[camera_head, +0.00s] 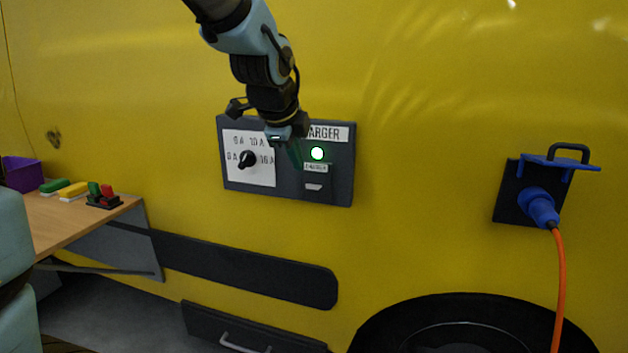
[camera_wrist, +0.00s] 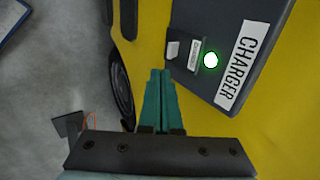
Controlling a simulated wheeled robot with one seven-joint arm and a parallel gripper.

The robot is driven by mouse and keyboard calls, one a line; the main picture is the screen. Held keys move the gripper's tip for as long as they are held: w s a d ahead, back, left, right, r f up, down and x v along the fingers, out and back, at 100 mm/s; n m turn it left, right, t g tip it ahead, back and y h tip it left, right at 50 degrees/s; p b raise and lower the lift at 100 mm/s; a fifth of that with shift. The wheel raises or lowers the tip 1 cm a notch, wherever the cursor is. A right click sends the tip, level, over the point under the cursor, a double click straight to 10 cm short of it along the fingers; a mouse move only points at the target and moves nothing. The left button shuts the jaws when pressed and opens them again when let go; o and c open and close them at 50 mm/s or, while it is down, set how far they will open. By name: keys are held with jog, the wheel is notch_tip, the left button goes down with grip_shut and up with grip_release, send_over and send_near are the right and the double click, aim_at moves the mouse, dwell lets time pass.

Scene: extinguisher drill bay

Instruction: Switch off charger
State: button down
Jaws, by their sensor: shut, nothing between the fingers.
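The charger panel (camera_head: 341,170) is a dark grey box on the yellow wall, with a "CHARGER" label (camera_head: 334,134). A round lamp (camera_head: 317,153) on it glows green; it also shows in the wrist view (camera_wrist: 211,60). Below the lamp are a small label and a pale switch (camera_head: 314,187), which shows in the wrist view too (camera_wrist: 173,50). A black rotary knob (camera_head: 247,159) sits on a white dial plate at the left. My gripper (camera_wrist: 161,73) is shut and empty, with green fingers close to the switch in the wrist view. Whether the fingertips touch the panel I cannot tell.
A blue plug (camera_head: 540,207) with an orange cable is in a wall socket at the right. A wooden table (camera_head: 90,219) at the left holds a purple bin (camera_head: 22,174) and several small coloured items. A black wheel arch (camera_head: 470,305) lies below.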

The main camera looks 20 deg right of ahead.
jog(key=shift+d, duration=0.1)
dwell(0.3)
send_near(315, 195)
notch_tip(315, 195, down, 3)
jog(key=shift+w+d+f+p, duration=0.65)
jog(key=shift+w+p, duration=0.15)
jog(key=shift+p, duration=0.1)
jog(key=shift+w+d+f, duration=0.3)
jog(key=shift+w+d, duration=0.15)
jog(key=shift+w, duration=0.05)
